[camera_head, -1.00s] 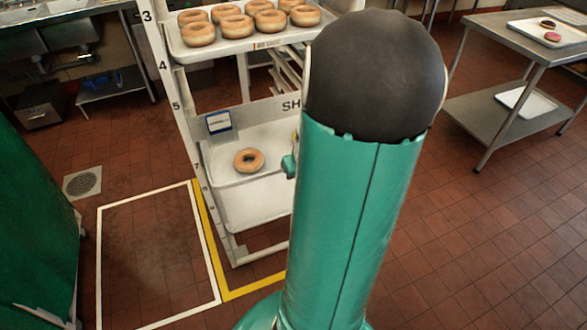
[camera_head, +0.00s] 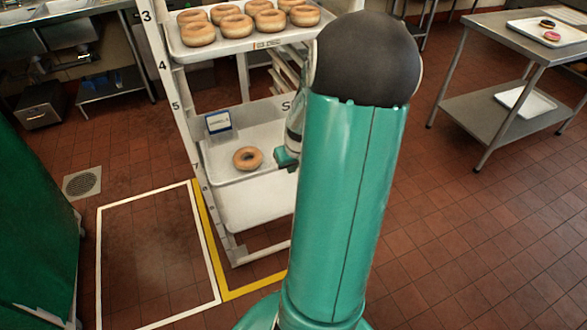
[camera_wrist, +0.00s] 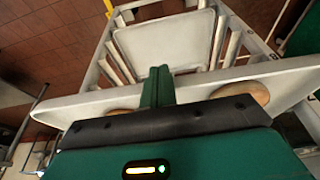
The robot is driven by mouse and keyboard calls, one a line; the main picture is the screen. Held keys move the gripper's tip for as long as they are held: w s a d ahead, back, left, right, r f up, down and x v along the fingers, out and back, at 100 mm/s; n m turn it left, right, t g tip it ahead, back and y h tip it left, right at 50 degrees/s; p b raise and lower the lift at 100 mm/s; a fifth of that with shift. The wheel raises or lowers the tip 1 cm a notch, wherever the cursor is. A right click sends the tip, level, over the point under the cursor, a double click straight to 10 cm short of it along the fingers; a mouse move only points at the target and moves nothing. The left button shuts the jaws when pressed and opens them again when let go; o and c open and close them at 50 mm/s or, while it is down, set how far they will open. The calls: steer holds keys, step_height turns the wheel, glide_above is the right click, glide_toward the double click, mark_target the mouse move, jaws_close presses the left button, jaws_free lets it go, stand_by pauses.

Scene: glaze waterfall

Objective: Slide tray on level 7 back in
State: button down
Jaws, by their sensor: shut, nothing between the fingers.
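The rack (camera_head: 178,105) carries number marks on its upright. Parts of two doughnuts show there behind the gripper body. My arm hides the rack's right side.
A higher tray (camera_head: 240,45) near mark 3 holds several doughnuts. Another pale surface (camera_head: 255,205) lies below the tray by mark 7. A steel table (camera_head: 500,45) stands at the right. Floor inside the white outline (camera_head: 150,260) is clear.

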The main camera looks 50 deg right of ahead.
steer(key=w+d, duration=0.1)
steer(key=w, duration=0.1)
steer(key=w+d, duration=0.1)
steer(key=w, duration=0.2)
steer(key=w+d, duration=0.2)
steer(key=shift+w, duration=0.2)
steer(key=shift+s, duration=0.15)
